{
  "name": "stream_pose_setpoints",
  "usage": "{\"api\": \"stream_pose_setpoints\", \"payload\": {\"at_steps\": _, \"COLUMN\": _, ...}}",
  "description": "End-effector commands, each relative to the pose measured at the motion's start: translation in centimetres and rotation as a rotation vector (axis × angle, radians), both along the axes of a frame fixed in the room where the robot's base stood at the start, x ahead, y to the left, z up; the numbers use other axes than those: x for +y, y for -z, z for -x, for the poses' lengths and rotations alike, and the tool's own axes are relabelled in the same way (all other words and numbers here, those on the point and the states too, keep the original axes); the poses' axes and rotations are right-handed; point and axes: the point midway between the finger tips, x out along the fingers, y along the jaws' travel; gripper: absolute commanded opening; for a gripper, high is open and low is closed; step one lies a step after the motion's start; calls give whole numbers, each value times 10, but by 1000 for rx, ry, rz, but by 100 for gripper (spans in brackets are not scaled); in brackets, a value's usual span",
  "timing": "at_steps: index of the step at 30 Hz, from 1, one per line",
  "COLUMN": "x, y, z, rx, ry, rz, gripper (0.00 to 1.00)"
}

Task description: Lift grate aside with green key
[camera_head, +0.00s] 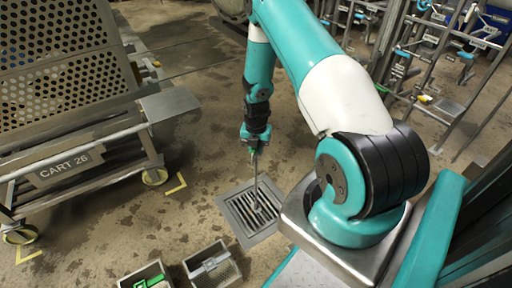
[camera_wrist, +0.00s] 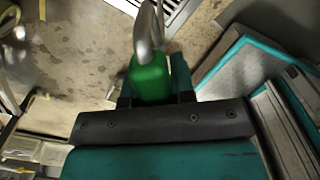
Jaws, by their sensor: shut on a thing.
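The grate (camera_head: 253,210) is a square metal drain cover with dark slots in the floor, near the middle of the head view. Part of it shows at the top of the wrist view (camera_wrist: 176,12). My gripper (camera_head: 253,147) is above the grate, pointing down. It is shut on the green key, whose green handle (camera_wrist: 151,80) sits between the fingers in the wrist view. The key's grey metal shaft (camera_head: 254,175) reaches down to the grate. Whether its lower end is hooked into a slot cannot be told.
Two small open bins stand in front of the grate: the left bin (camera_head: 163,264) holds a green item, the right bin (camera_head: 232,272) a grey one. A perforated cart (camera_head: 70,172) is at left. Pipes and valves (camera_head: 440,60) stand at right. Wet floor (camera_head: 178,215) is clear left of the grate.

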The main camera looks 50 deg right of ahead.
Motion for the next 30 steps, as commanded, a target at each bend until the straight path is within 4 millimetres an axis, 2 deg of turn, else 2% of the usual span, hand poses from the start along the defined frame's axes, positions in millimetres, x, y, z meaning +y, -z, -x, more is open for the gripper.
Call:
{"api": "stream_pose_setpoints", "payload": {"at_steps": 10, "x": 0, "y": 4, "z": 0, "rx": 0, "ry": 22, "rz": 0, "gripper": 0}}
{"api": "stream_pose_setpoints", "payload": {"at_steps": 19, "x": 0, "y": 4, "z": 1, "rx": 0, "ry": 339, "rz": 0, "gripper": 0}}
{"api": "stream_pose_setpoints", "payload": {"at_steps": 30, "x": 0, "y": 5, "z": 1, "rx": 0, "ry": 351, "rz": 1, "gripper": 0}}
